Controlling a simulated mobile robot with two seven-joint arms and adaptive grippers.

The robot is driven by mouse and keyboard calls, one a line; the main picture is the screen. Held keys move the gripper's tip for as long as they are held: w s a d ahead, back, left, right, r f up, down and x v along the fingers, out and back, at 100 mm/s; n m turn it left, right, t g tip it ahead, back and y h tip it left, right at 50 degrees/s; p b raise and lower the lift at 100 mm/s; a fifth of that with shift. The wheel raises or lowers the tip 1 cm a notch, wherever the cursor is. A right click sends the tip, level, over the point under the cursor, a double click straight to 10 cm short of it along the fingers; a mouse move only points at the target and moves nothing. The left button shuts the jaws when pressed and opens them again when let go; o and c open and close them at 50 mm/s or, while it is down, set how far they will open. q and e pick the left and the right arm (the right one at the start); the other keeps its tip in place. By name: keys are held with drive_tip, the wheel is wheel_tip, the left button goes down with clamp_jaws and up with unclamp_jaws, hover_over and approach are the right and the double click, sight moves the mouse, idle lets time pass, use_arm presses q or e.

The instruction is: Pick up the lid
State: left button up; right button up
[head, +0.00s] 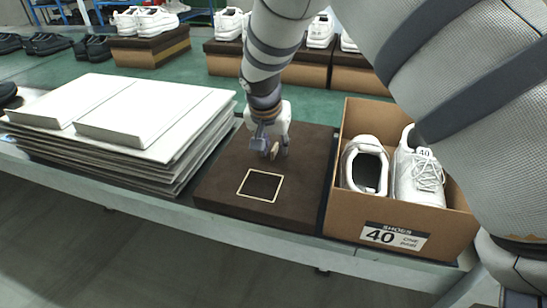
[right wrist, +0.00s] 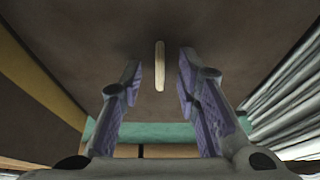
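The lid (head: 228,180) is flat and dark brown, with a cream square outline on top. It lies between a stack of white boards and an open shoe box, and fills the top of the right wrist view (right wrist: 90,45). A small pale upright tab (right wrist: 160,66) stands on it. My right gripper (head: 273,149) is just above the lid at the tab. In the right wrist view its two fingers (right wrist: 160,78) are apart, one on each side of the tab, with gaps visible. My left gripper is not in view.
The open brown shoe box (head: 347,215) with white shoes (head: 418,177) stands close on the lid's right. The stack of white boards (head: 150,115) is close on its left. More shoes on brown boxes (head: 150,48) stand behind on green surface.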

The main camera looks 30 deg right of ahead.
sight(274, 148)
drive_tip(key=shift+r, duration=0.2)
drive_tip(key=shift+c, duration=0.6)
clamp_jaws()
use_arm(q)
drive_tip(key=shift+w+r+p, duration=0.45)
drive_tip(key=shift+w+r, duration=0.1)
use_arm(e)
wheel_tip(274, 148, up, 18)
